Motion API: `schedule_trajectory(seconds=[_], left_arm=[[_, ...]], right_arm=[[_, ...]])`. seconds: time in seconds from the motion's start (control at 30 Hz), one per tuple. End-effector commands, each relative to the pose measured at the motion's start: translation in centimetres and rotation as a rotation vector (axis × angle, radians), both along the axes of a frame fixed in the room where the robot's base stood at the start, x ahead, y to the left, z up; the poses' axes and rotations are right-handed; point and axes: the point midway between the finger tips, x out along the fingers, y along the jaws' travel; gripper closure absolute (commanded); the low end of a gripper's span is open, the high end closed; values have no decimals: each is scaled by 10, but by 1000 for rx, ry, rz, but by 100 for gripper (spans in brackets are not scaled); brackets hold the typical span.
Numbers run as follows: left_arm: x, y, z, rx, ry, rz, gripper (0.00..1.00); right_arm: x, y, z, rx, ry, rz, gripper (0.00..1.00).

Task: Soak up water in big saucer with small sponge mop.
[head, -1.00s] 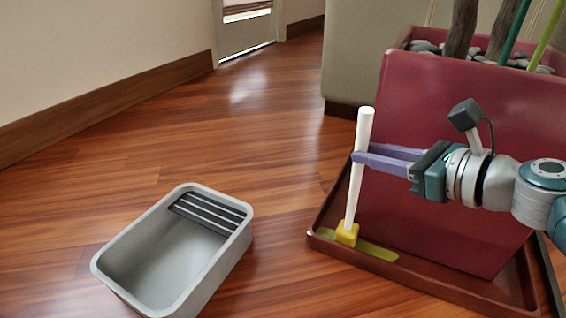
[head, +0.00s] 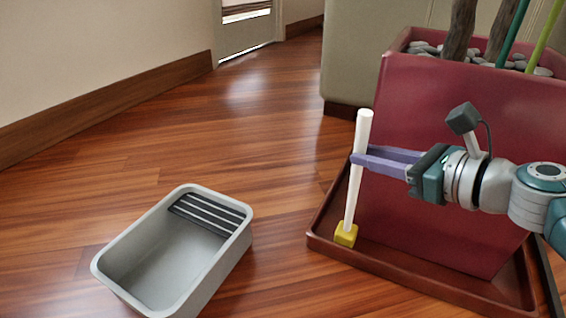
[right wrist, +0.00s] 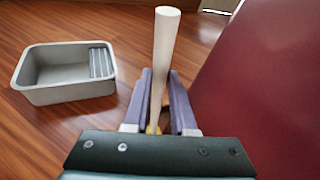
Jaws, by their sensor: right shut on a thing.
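The small sponge mop (head: 354,195) has a white stick handle and a yellow block sponge (head: 346,234). It stands nearly upright, leaning slightly right, with its sponge on the left part of the big saucer (head: 420,286), a dark red tray under the planter. No water patch shows on the visible saucer floor. My right gripper (head: 359,157), with purple fingers, is shut on the mop's handle. In the right wrist view the handle (right wrist: 166,55) rises between the fingers, and the sponge is mostly hidden. My left gripper is not in view.
A big red planter (head: 450,150) with stones and stems stands in the saucer, close to my right gripper. A grey bucket (head: 170,260) with a slatted dark insert sits on the wooden floor at left. The floor between bucket and saucer is clear.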

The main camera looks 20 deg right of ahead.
Motion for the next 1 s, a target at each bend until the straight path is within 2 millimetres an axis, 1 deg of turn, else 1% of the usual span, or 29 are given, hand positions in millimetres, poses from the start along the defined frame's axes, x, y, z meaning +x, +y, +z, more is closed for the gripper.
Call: schedule_trajectory(seconds=[1.0], left_arm=[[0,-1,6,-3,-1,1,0]], right_arm=[[0,0,0,1,1,0,100]])
